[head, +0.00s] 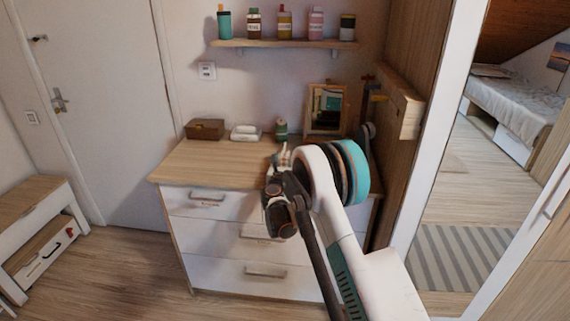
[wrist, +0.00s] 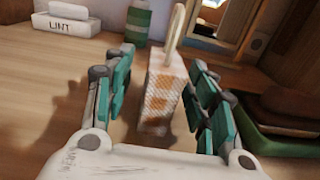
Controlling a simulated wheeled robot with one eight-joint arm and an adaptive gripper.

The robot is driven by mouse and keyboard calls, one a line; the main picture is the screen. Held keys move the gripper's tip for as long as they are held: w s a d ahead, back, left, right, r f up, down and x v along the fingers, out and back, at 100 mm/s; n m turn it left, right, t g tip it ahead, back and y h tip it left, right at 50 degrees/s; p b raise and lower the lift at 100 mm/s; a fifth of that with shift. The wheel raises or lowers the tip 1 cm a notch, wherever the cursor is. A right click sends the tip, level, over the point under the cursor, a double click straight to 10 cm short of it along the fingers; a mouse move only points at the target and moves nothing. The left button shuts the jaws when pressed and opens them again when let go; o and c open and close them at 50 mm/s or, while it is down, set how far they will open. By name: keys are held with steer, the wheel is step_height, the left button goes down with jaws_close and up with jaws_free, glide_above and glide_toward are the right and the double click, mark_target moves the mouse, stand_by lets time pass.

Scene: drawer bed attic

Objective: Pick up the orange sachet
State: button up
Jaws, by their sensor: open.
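The orange sachet (wrist: 165,92) shows in the wrist view as an upright, orange-and-white patterned packet with a pale loop at its top. It stands on the wooden top of the dresser (head: 215,160). My gripper (wrist: 160,50) is open, with one teal-padded finger on each side of the sachet. Gaps show between the sachet and both fingers, so it does not look gripped. In the head view my gripper (head: 282,158) is over the dresser top, and my arm hides most of that spot; I cannot make out the sachet there.
A white LINT box (wrist: 66,22) and a green bottle (wrist: 134,20) stand behind to the left. A dark green and brown object (wrist: 280,122) lies close to the right finger. A framed mirror (head: 327,108) and a brown box (head: 205,129) stand at the back of the dresser.

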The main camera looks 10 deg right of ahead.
steer(key=shift+w+d, duration=0.1)
steer(key=shift+w, duration=0.2)
steer(key=shift+r, duration=0.1)
jaws_close()
steer(key=shift+r, duration=0.1)
